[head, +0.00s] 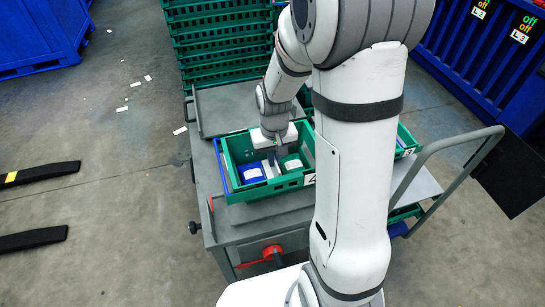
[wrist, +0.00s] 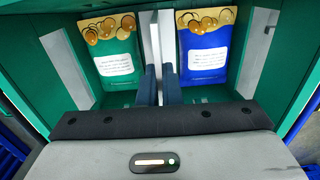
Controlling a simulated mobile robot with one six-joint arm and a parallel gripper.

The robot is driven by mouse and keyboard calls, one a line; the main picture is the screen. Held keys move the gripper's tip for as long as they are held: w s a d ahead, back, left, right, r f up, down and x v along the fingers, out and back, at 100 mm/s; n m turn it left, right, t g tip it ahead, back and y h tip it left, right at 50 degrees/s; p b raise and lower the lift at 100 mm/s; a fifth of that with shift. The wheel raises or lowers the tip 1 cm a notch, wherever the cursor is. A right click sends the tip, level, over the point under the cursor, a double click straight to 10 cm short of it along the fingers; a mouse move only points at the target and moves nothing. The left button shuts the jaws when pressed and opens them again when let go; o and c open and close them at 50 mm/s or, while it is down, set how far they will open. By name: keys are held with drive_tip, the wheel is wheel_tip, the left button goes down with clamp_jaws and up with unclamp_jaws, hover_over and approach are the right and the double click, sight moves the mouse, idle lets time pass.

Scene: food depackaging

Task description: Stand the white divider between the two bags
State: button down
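The white divider (wrist: 155,38) stands upright between the two bags in the wrist view. My gripper (wrist: 160,84) has its two dark fingers close together on the divider's near end. The green bag (wrist: 112,43) lies to the left of it and the blue bag (wrist: 205,45) to the right, each with a white label. In the head view my gripper (head: 270,159) reaches down into the green crate (head: 232,160), with the blue bag (head: 251,174) on the left and the green bag (head: 292,162) on the right. Whether the divider's lower edge touches the crate floor is hidden.
White panels line the crate's left side (wrist: 66,66) and right side (wrist: 257,48) in the wrist view. The crate sits on a grey cart (head: 262,208). Stacked green crates (head: 218,45) rise behind it, and another green crate (head: 404,138) stands to the right, partly behind my arm.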

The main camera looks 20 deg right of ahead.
drive_tip(key=c, duration=1.6)
unclamp_jaws()
wheel_tip(320, 180, up, 12)
drive_tip(key=s+r+t, duration=0.1)
drive_tip(key=s, duration=0.3)
drive_tip(key=s+r+t, duration=0.1)
drive_tip(key=s+r, duration=0.1)
drive_tip(key=s, duration=0.3)
drive_tip(key=s+r+t, duration=0.1)
drive_tip(key=s, duration=0.4)
drive_tip(key=shift+s+a+r, duration=0.1)
drive_tip(key=shift+a+r, duration=0.1)
drive_tip(key=shift+r, duration=0.1)
